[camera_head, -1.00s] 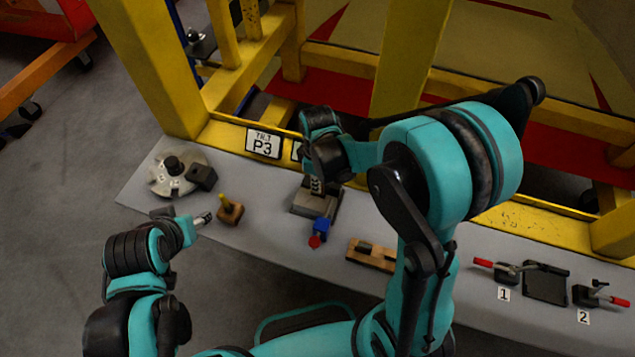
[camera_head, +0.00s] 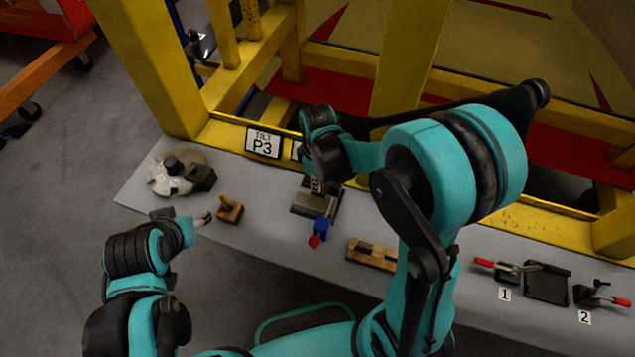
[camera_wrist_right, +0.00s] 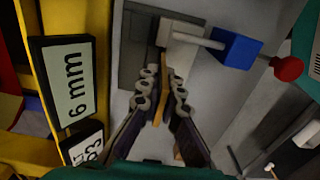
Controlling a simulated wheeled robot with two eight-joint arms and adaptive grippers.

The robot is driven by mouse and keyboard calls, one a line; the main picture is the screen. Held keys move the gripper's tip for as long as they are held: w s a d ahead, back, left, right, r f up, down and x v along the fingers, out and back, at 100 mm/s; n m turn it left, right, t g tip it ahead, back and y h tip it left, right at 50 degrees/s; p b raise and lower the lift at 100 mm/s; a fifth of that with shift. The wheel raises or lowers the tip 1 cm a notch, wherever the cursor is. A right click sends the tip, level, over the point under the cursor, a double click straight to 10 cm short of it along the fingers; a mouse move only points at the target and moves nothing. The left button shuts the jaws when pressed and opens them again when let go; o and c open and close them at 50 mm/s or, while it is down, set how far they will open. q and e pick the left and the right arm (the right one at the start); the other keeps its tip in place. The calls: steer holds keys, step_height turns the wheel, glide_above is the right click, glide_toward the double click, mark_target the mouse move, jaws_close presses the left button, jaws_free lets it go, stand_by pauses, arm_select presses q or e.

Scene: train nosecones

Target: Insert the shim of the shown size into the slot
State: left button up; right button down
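The slot fixture (camera_head: 309,201) is a grey block on the bench, with a blue block (camera_head: 320,228) and red knob (camera_head: 314,241) at its front. My right gripper (camera_head: 317,187) points down over it. In the right wrist view, its fingers (camera_wrist_right: 165,85) close around a thin tan strip (camera_wrist_right: 176,77), which appears to be the shim. The strip's far end is at the grey fixture (camera_wrist_right: 140,50); its depth in the slot cannot be told. A sign (camera_wrist_right: 72,82) reads "6 mm". My left gripper (camera_head: 198,219) is beside a small wooden block; its opening is unclear.
The wooden block with a yellow peg (camera_head: 229,210), a round metal disc fixture (camera_head: 172,172) and a wooden rack (camera_head: 372,254) stand on the grey bench. Red-handled clamps (camera_head: 505,272) are at right. A yellow frame (camera_head: 205,130) with a P3 sign (camera_head: 263,143) borders the back.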

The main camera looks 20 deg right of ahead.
mark_target(317, 194)
steer(key=shift+f+b, duration=1.85)
steer(key=shift+f, duration=0.1)
steer(key=shift+r, duration=0.2)
stand_by(0.3)
steer(key=shift+r+p, duration=1.2)
steer(key=shift+r, duration=0.3)
steer(key=shift+b, duration=0.3)
stand_by(0.8)
steer(key=shift+f+b, duration=1.45)
steer(key=shift+f, duration=0.2)
steer(key=c, duration=1.6)
jaws_free()
steer(key=shift+c, duration=0.2)
steer(key=shift+r, duration=0.1)
